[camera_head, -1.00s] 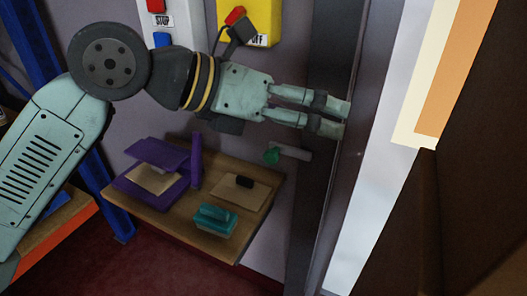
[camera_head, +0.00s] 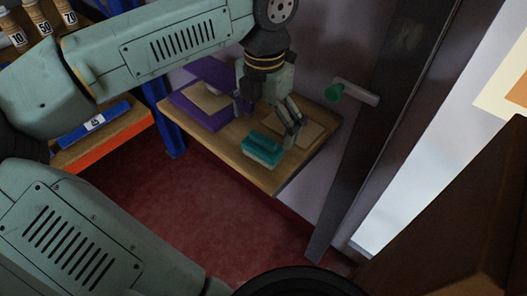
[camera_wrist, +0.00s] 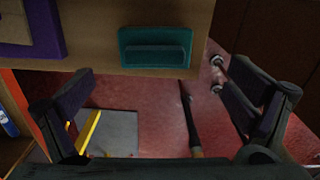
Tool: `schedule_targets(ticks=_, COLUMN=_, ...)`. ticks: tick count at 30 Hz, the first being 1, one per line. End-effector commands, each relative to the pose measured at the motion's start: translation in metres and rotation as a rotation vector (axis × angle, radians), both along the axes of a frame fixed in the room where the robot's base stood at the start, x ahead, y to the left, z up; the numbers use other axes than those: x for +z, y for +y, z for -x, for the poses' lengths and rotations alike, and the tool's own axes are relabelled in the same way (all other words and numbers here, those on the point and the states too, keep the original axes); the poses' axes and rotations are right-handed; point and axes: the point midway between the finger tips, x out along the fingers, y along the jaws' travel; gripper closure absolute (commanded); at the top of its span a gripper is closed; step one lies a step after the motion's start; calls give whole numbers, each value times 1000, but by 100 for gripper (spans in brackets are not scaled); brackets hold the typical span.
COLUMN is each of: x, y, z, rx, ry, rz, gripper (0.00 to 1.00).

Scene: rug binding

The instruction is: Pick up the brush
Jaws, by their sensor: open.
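A teal block with a raised bar on top, which looks like the brush (camera_head: 262,150), lies near the front edge of a small wooden shelf (camera_head: 268,183). In the wrist view the brush (camera_wrist: 155,47) is at the top middle, near the shelf edge. My gripper (camera_head: 292,127) points down over the shelf, just right of and behind the brush in the head view. In the wrist view its two fingers (camera_wrist: 152,82) are spread wide and empty, and the brush lies above the gap between them. I cannot tell whether they touch anything.
A purple folded stand (camera_head: 203,100) is on the shelf's left. A tan pad (camera_head: 312,133) lies to the right, partly behind my gripper. Red floor (camera_head: 215,205) lies below.

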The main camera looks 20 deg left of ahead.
Motion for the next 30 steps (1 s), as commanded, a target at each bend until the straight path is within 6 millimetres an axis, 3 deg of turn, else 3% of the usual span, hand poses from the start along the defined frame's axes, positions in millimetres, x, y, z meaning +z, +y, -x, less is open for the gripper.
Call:
schedule_targets(ticks=9, x=-45, y=5, z=-5, rx=-2, ry=-1, rz=1, gripper=2)
schedule_targets(ticks=17, x=-47, y=5, z=-5, rx=-2, ry=-1, rz=0, gripper=2)
schedule_targets(ticks=30, x=-47, y=5, z=-5, rx=-2, ry=-2, rz=1, gripper=30)
